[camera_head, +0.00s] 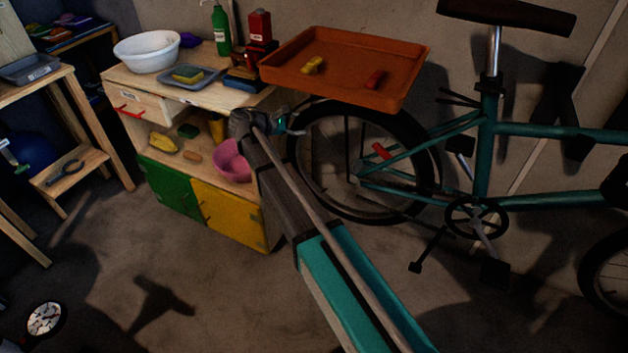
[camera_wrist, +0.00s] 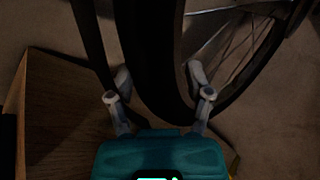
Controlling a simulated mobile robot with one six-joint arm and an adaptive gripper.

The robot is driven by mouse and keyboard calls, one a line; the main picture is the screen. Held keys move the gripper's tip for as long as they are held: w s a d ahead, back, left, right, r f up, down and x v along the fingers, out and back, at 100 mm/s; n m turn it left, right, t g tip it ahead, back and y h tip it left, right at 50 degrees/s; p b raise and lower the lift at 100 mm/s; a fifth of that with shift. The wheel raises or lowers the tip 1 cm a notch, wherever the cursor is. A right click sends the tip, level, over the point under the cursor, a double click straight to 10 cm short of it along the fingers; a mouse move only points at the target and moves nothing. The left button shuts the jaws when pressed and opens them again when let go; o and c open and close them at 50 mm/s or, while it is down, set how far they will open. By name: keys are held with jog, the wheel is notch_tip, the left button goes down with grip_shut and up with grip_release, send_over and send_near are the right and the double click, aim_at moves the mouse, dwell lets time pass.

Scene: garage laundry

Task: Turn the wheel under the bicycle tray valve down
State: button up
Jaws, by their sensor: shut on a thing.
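The bicycle (camera_head: 480,150) is teal and stands against the wall. Its rear wheel (camera_head: 433,185) has a black tyre and hangs under an orange tray (camera_head: 345,85). A small red piece (camera_head: 381,151) sits among the spokes at the wheel's upper right; I cannot tell whether it is the valve. My gripper (camera_head: 287,124) is at the wheel's upper left edge. In the wrist view my gripper (camera_wrist: 158,78) has one finger on each side of the tyre (camera_wrist: 155,45) and is shut on it. The exact contact is dark.
A wooden cabinet (camera_head: 150,122) with a white basin (camera_head: 147,50), bottles and a pink bowl (camera_head: 233,162) stands close on the left. The floor in front is mostly clear.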

jog(key=s, duration=0.3)
jog(key=shift+s+a+f, duration=0.1)
jog(key=shift+s+a, duration=0.1)
jog(key=shift+a, duration=0.1)
grip_shut()
jog(key=m+t+y+b, duration=0.1)
jog(key=m+t+b, duration=0.2)
jog(key=m+b, duration=1.55)
send_near(313, 186)
notch_tip(313, 186, up, 5)
jog(key=s+a+n+b, duration=0.1)
jog(key=a+n+b, duration=0.1)
jog(key=a, duration=0.1)
jog(key=shift+s+m, duration=0.2)
jog(key=shift+m, duration=0.05)
jog(key=b+x, duration=0.1)
jog(key=x, duration=0.2)
jog(key=b+x, duration=0.2)
jog(key=x, duration=0.2)
jog(key=f+b+x, duration=0.1)
jog(key=x, duration=0.2)
jog(key=shift+s+d+f, duration=0.1)
jog(key=shift+s+d, duration=0.05)
jog(key=shift+d, duration=0.25)
jog(key=shift+s+d+f+b, duration=0.1)
jog(key=shift+d+f+b, duration=0.7)
jog(key=shift+d+b, duration=0.25)
